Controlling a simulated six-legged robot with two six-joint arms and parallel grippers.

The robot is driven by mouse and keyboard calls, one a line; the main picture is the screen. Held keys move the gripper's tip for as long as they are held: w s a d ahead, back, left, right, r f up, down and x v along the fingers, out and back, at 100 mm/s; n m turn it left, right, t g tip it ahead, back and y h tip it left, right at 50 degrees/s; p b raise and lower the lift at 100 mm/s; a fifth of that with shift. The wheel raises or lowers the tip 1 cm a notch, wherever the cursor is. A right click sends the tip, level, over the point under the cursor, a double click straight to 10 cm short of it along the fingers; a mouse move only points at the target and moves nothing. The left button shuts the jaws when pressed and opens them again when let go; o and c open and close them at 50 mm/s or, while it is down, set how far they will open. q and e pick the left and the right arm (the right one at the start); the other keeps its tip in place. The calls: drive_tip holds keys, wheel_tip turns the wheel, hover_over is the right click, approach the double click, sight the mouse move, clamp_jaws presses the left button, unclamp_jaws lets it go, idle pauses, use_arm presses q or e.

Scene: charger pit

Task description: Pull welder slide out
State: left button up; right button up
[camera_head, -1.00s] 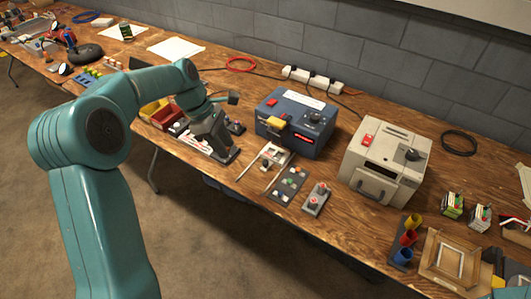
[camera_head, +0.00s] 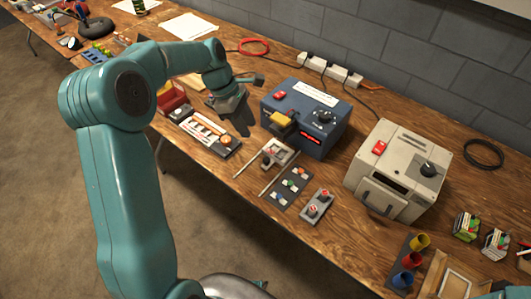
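The blue welder box (camera_head: 306,117) stands on the wooden bench, with a yellow part (camera_head: 281,118) on its front, a black knob and a red-lit display. A small light-coloured slide tray (camera_head: 277,153) with thin rails lies at its front. My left gripper (camera_head: 256,106) is just left of the welder box, with its dark fingers spread apart and nothing visible between them. It appears apart from the slide tray, but its height above the bench is hard to tell. My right gripper is out of view.
A beige machine (camera_head: 396,172) stands to the right. A dark panel with coloured buttons (camera_head: 287,186) and a grey two-button box (camera_head: 316,206) lie in front. A parts tray (camera_head: 206,132) and a red bin (camera_head: 171,99) lie left of the welder. A white power strip (camera_head: 331,68) is behind.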

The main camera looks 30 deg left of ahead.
sight(266, 159)
use_arm(q)
drive_tip(key=x, duration=1.3)
drive_tip(key=shift+f, duration=0.25)
drive_tip(key=shift+c, duration=0.3)
clamp_jaws()
